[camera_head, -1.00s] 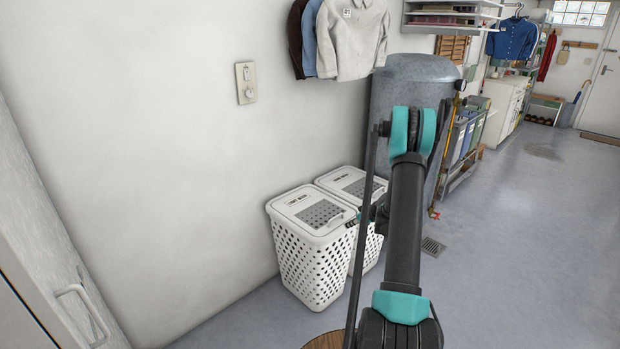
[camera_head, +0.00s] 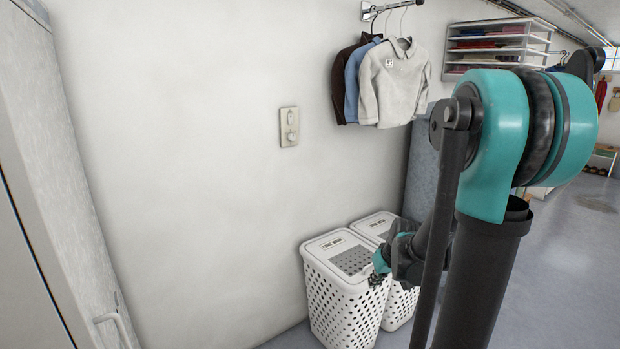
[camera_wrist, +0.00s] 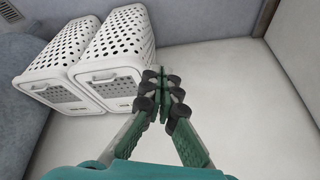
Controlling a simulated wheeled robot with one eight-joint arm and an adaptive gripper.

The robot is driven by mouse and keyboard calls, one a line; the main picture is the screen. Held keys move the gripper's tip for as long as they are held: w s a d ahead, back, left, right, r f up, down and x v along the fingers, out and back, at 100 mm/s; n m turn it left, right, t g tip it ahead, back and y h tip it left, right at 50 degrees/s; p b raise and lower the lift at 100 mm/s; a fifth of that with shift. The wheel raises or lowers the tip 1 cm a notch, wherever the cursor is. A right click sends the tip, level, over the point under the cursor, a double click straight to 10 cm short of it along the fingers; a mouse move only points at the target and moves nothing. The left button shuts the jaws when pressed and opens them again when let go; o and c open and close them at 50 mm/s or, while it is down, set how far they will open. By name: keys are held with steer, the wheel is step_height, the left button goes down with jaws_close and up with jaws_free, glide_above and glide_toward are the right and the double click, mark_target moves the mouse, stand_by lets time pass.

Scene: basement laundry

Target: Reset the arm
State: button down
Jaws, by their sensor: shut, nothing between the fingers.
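My arm (camera_head: 487,245) stands large at the right of the head view, with its teal joint near the camera. My gripper (camera_head: 376,281) shows small in the head view, in front of the white laundry hampers. In the wrist view my gripper (camera_wrist: 165,85) is shut, its fingertips together with nothing between them. The near hamper (camera_head: 341,303) has a perforated body and a closed lid with a label. The second hamper (camera_head: 378,224) stands beside it, partly hidden by my arm. Both hampers also show in the wrist view, at the upper left.
Shirts (camera_head: 394,82) hang from a wall rail above the hampers. A wall switch (camera_head: 289,127) is left of them. A shelf unit (camera_head: 497,45) with folded cloth is at the upper right. A grey cabinet (camera_head: 62,170) stands at the left. Open floor (camera_head: 575,265) lies at the right.

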steer(key=s+f+m+h, duration=0.1)
steer(key=s+m+h, duration=0.1)
steer(key=s, duration=1.4)
steer(key=shift+s+a, duration=0.2)
steer(key=shift+a, duration=0.05)
